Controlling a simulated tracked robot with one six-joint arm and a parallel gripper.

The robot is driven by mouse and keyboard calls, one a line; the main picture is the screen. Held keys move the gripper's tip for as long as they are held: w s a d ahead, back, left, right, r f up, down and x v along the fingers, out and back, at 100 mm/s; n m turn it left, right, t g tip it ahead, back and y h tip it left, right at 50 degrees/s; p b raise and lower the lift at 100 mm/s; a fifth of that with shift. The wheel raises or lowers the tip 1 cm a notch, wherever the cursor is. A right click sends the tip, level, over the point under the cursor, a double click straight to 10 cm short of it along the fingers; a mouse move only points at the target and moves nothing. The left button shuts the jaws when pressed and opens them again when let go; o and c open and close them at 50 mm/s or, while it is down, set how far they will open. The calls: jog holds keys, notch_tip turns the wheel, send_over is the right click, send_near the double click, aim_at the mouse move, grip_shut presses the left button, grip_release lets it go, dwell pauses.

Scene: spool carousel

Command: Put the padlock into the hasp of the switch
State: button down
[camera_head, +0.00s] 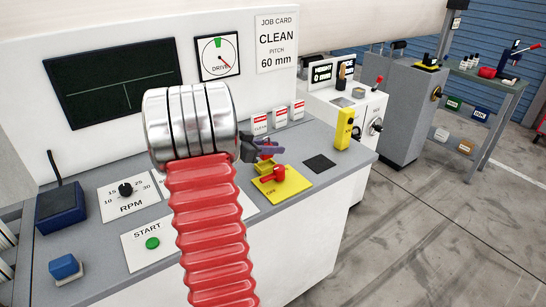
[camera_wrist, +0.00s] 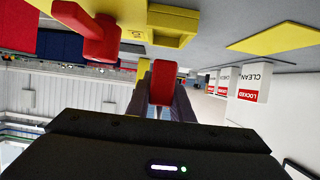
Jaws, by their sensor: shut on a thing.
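The switch is a yellow plate (camera_head: 265,186) marked OFF on the grey bench, with a red handle (camera_head: 273,174). In the wrist view, which is upside down, the red handle (camera_wrist: 95,38) and a yellow block (camera_wrist: 172,24) are at the top; the block appears to be the hasp, but I cannot see its hole clearly. My gripper (camera_head: 268,148) is above and behind the switch in the head view, shut on the red padlock (camera_wrist: 163,82). The padlock shows between the jaws in the wrist view. Its shackle is hidden, and it appears apart from the hasp.
White tags (camera_head: 280,116) reading LOCKED and CLEAN stand behind my gripper and also show in the wrist view (camera_wrist: 250,82). A dark square (camera_head: 320,163) lies right of the switch. My ribbed red arm covers part of the bench.

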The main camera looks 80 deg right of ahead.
aim_at(273, 161)
jog(key=shift+f, duration=1.85)
jog(key=shift+f, duration=0.1)
jog(key=c, duration=1.6)
grip_release()
jog(key=shift+o, duration=0.2)
jog(key=v, duration=1.2)
jog(key=shift+w, duration=0.1)
